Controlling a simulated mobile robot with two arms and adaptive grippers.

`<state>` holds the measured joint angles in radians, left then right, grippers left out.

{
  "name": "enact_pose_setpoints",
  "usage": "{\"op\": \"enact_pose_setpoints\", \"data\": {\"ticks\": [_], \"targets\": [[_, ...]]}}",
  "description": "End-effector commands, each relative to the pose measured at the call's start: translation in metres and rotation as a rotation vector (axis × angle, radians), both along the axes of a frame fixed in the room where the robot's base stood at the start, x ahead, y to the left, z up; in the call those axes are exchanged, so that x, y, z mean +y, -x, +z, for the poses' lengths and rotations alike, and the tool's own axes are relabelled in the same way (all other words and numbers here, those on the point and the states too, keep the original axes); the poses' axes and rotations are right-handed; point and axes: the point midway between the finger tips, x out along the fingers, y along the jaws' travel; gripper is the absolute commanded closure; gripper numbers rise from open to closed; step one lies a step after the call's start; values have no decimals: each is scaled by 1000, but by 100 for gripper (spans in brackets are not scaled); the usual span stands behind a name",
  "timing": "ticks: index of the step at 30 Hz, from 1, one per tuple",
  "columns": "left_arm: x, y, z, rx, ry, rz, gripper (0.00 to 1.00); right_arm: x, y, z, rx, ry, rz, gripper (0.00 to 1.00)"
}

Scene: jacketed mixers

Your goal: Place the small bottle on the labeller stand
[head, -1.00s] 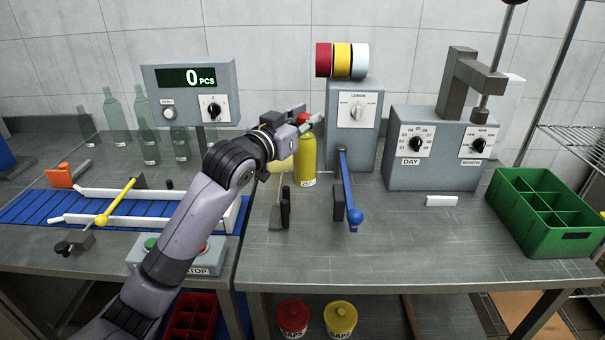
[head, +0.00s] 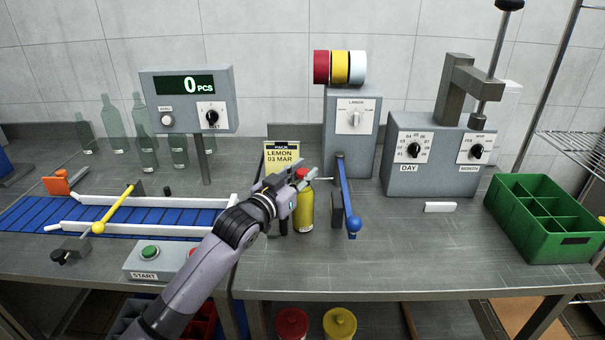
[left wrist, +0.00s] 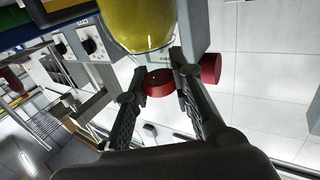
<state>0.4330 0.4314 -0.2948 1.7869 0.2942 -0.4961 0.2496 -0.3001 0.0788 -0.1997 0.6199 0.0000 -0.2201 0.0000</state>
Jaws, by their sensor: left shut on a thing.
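The small bottle (head: 304,211) is yellow with a red cap (head: 302,173) and stands upright in the head view. My left gripper (head: 298,182) is shut on it near its cap. In the left wrist view, the fingers (left wrist: 166,100) are either side of the red cap, below the yellow bottle body (left wrist: 140,22). The labeller (head: 351,125) is a grey box with a LEMON dial and coloured rolls on top. At its front, the bottle is between a dark pad, partly hidden by my gripper, and the pad (head: 337,208) beside the blue lever (head: 347,195). I cannot tell whether its base touches down.
A card reading LEMON 03 MAR (head: 282,157) stands behind my gripper. A date stamper (head: 440,155) and green crate (head: 550,222) are to the right. A blue conveyor (head: 60,215), counter (head: 188,98) and green bottles are left. The front right tabletop is clear.

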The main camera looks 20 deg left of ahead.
Motion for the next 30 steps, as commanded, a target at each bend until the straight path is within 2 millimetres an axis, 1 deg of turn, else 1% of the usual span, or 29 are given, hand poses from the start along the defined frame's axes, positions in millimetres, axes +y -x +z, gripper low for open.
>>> {"op": "enact_pose_setpoints", "data": {"ticks": [1, 5, 6, 15, 23, 26, 29, 30], "targets": [[0, 0, 3, -6, 2, 0, 100, 1, 0, 0, -1, -1, -1, 48], [0, 0, 0, -5, 1, 0, 100, 2, -1, 0, -2, -2, -1, 48], [0, 0, -3, 0, 0, 0, 78, 2, -1, -1, -2, -2, -1, 48], [0, 0, -2, 0, 0, 0, 58, 2, -1, 0, -2, -2, -1, 48], [0, 0, -2, 0, 0, 0, 58, 1, -1, 0, -2, -1, 0, 48], [1, 1, 1, 0, 0, 0, 58, 1, -1, 0, -2, 0, 0, 48], [4, 12, -1, 1, 0, 1, 58, -1, -1, -1, -1, 1, 1, 48], [6, 18, -1, 1, 0, 0, 58, -1, -1, -2, -1, 1, 1, 48]]}}
